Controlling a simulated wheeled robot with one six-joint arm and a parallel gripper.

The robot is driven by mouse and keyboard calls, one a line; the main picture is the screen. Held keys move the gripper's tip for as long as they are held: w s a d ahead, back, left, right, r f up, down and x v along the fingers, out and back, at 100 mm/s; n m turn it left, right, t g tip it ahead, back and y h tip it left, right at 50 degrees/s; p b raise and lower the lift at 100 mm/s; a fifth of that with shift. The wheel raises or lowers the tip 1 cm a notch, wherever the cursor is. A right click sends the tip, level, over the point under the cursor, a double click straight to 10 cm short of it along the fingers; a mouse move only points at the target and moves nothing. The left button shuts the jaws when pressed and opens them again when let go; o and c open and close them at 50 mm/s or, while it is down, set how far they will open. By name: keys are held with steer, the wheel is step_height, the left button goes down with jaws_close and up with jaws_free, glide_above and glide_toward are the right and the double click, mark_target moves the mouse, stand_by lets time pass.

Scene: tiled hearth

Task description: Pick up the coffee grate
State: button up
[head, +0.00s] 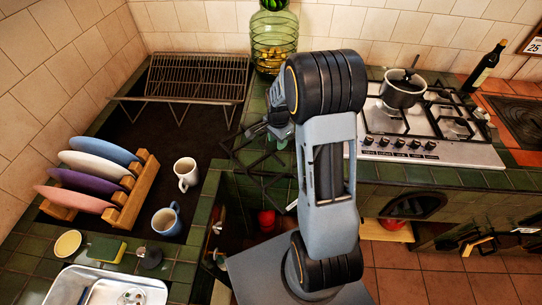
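A dark metal frame of thin bars (262,172), which may be the coffee grate, shows left of my arm at the green tiled edge. A larger slatted wire rack (200,76) stands on legs on the dark surface at the back left. My gripper (254,130) is at the end of the arm, just above the dark frame and right of the wire rack. It is small and partly hidden by my arm, so I cannot tell its opening or whether it touches the frame.
A plate rack (140,190), white mug (186,174) and blue mug (167,220) stand at left. A green glass jar (274,40) stands behind my gripper. A gas stove (430,150) with a pot (402,92) is at right. Dark surface around the mugs is partly clear.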

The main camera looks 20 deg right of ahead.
mark_target(278, 152)
steer(key=shift+s+f+p, duration=0.15)
steer(key=shift+f+p, duration=0.1)
steer(key=shift+f, duration=1.25)
steer(key=shift+s+f+p, duration=0.15)
steer(key=shift+f+p, duration=0.1)
steer(key=shift+f, duration=1.2)
steer(key=shift+c, duration=0.2)
jaws_close()
steer(key=shift+r, duration=0.1)
